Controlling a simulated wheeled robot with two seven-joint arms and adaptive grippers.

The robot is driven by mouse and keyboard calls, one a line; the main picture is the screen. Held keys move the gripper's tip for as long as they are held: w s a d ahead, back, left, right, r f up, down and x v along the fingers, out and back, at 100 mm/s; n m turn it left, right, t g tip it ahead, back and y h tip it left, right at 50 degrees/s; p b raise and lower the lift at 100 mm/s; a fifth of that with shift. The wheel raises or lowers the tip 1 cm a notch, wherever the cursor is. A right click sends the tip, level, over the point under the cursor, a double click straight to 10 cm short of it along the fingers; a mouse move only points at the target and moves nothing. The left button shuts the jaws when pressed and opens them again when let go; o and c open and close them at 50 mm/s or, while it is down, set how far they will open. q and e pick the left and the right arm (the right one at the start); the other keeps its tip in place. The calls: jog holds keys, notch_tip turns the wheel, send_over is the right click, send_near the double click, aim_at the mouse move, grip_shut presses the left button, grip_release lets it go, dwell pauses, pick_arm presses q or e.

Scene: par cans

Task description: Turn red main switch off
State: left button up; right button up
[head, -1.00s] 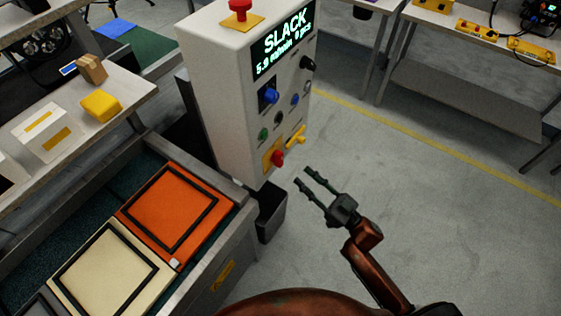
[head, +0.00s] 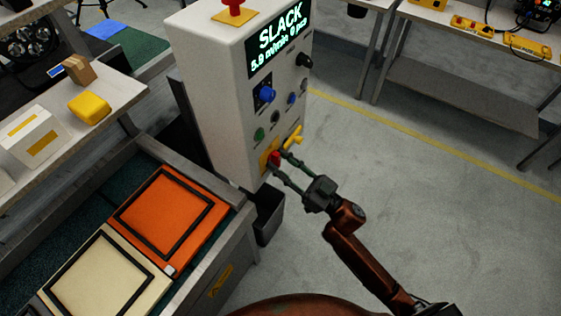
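The red main switch (head: 274,158) sits on a yellow plate low on the front of the white control cabinet (head: 210,90). My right gripper (head: 277,162) is at the switch, with its two fingers apart and the red knob between or just behind their tips. I cannot tell whether the fingers touch the knob. The cabinet's lit display (head: 280,42) reads "SLACK" and a speed in m/min. My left gripper is not in view.
A yellow handle (head: 294,135) sticks out just right of the switch. Blue, green and black controls are above it. A dark bin (head: 268,218) hangs below the cabinet. A conveyor with orange (head: 168,212) and cream panels lies at left. The floor at right is clear.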

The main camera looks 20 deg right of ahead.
grip_shut()
dwell(0.5)
